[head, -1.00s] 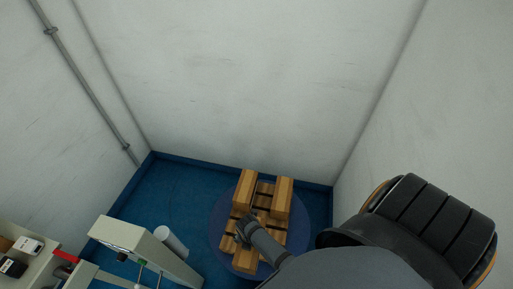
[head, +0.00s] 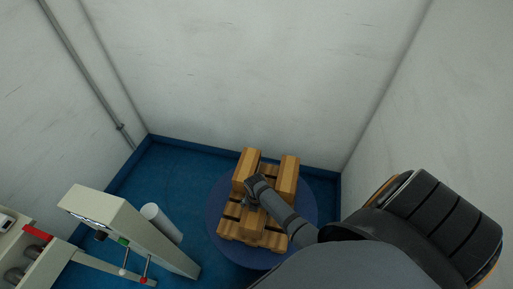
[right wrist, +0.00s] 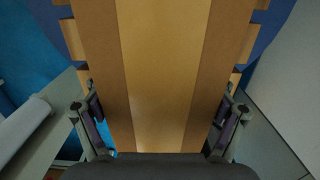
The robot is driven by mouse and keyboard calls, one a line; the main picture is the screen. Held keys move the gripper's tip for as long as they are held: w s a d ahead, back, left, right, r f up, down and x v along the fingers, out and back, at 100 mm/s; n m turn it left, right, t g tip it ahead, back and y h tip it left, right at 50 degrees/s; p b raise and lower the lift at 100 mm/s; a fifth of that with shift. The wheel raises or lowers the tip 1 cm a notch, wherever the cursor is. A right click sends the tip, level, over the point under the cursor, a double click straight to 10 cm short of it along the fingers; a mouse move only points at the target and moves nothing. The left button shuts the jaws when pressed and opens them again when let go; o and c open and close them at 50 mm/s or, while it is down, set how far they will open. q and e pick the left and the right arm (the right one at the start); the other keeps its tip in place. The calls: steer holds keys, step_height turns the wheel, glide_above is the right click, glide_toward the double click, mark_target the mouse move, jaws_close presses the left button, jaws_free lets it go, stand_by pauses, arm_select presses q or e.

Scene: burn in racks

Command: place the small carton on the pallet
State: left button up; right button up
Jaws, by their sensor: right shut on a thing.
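The wooden pallet (head: 230,228) lies on a round dark blue disc on the floor. Two brown cartons stand at its back, one left (head: 247,163) and one right (head: 289,175). My right gripper (head: 252,197) is over the pallet, close to the left carton. In the right wrist view its two fingers (right wrist: 160,120) are shut on the small carton (right wrist: 158,60), one on each side. This carton is brown with a lighter tape strip. Pallet slats (right wrist: 75,40) show beside it. I cannot tell whether it touches the pallet. My left gripper is not in view.
The dark blue disc (head: 217,196) has bare margin around the pallet. White walls close in behind and on the right. A pale machine arm (head: 130,232) and a white cylinder (head: 161,222) stand left of the disc. Blue floor (head: 185,175) is clear behind them.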

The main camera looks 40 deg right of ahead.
step_height(320, 180, down, 3)
steer(key=shift+f+b, duration=0.1)
steer(key=shift+b, duration=0.85)
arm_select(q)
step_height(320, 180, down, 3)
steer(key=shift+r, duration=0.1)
arm_select(e)
steer(key=shift+a+r, duration=0.1)
steer(key=shift+r, duration=0.2)
steer(key=shift+f, duration=0.1)
steer(key=o, duration=1.7)
steer(key=shift+s, duration=0.1)
arm_select(q)
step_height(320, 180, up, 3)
steer(key=p, duration=0.3)
arm_select(e)
steer(key=r, duration=1.2)
steer(key=shift+s+a, duration=0.15)
steer(key=shift+a, duration=0.05)
